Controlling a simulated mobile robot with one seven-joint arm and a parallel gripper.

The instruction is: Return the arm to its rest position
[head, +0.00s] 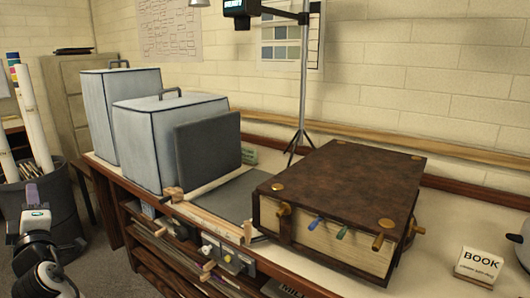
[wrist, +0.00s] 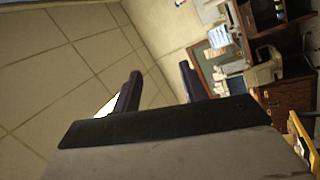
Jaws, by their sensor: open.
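My gripper (wrist: 158,85) shows in the wrist view with its two dark fingers apart and nothing between them. It points up into the room, away from the counter, with the ceiling and a far wall behind it. In the head view, part of my arm shows at the lower left, in front of a dark bin and left of the counter. No object touches the fingers in the wrist view.
The counter (head: 450,215) bears a large brown book (head: 345,180), two grey covered boxes (head: 160,145), a dark panel (head: 208,148) and a "BOOK" sign (head: 478,265). A thin stand (head: 302,90) rises behind. The bin (head: 55,195) holds paper rolls. Floor shows between bin and counter.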

